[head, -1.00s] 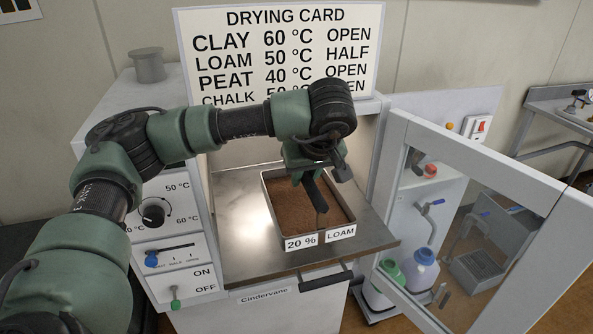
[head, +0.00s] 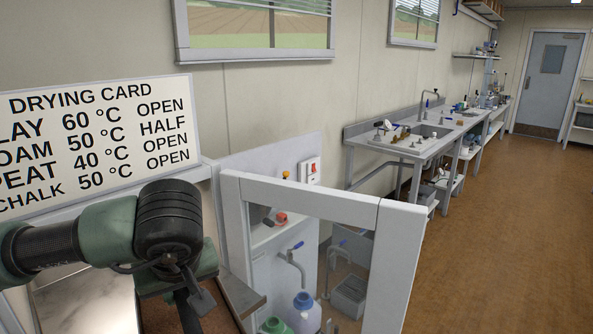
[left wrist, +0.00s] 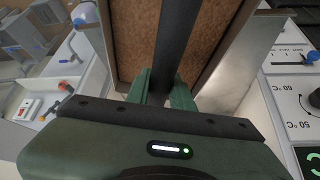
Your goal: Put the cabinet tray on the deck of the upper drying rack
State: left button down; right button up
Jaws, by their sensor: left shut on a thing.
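The cabinet tray (left wrist: 108,45), filled with brown soil, shows in the left wrist view beyond my left gripper (left wrist: 165,85). The gripper's green fingers are shut on the near side of the tray; their grip is partly hidden by the dark bar in front. In the head view my left gripper (head: 192,305) is at the lower left, over the drying cabinet, and the tray is mostly hidden or cut off there. The upper drying rack is not recognisable in either view. My right gripper is not in view.
The cabinet's glazed door (head: 400,255) stands open to the right of my left arm. Bottles (head: 304,312) stand behind it. A sink bench (head: 420,148) runs along the wall. The brown floor (head: 500,230) on the right is clear.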

pick_arm(q)
jog(key=m, duration=0.1)
jog(key=w+m+h, duration=0.1)
jog(key=d+m, duration=0.1)
jog(key=shift+w+r+t+h, duration=0.15)
jog(key=shift+r+t+h, duration=0.15)
jog(key=shift+t, duration=0.1)
jog(key=shift+w+d+r+m+h, duration=0.2)
jog(key=shift+w+d+m+h, duration=0.15)
jog(key=shift+m, duration=0.55)
jog(key=shift+w+d+r+m+h, duration=0.2)
jog(key=shift+m+h, duration=0.25)
jog(key=shift+m, duration=0.45)
